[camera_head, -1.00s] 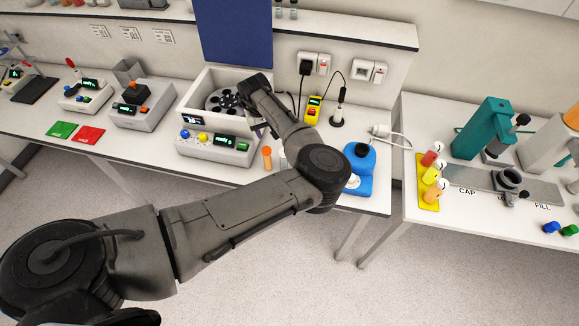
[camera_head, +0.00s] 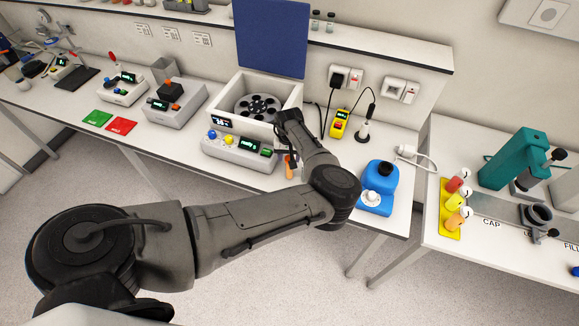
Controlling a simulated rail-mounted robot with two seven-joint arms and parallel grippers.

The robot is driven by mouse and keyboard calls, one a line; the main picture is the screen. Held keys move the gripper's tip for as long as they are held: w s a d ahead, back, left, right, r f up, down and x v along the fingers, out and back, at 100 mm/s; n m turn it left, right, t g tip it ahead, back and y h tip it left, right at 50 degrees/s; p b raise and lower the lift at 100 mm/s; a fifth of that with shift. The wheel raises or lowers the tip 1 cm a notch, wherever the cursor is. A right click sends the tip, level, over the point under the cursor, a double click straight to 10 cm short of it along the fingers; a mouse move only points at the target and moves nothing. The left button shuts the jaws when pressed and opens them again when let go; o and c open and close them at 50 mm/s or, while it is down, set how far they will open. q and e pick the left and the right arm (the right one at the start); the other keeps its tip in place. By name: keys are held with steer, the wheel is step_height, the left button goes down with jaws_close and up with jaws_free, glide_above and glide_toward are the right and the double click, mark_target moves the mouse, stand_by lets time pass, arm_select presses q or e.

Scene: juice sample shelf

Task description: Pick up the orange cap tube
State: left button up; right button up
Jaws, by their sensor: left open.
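The orange cap tube (camera_head: 289,169) stands near the front edge of the bench, in front of the centrifuge and just right of its control panel. Only part of it shows, close beside my forearm. My left gripper (camera_head: 290,153) is open, pointing down at the tube. Its fingers are small and partly hidden by my own arm, so I cannot tell whether they touch the tube or stand around it. My right gripper is not in view.
The open centrifuge (camera_head: 297,97) with its raised blue lid (camera_head: 270,38) is behind the gripper. A control panel (camera_head: 238,150) is to the left. A blue device (camera_head: 380,180) stands to the right. A yellow rack (camera_head: 447,228) with capped bottles is on the right table.

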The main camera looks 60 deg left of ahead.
arm_select(q)
steer(key=shift+d+f, duration=0.15)
steer(key=shift+f, duration=2.5)
steer(key=c, duration=0.7)
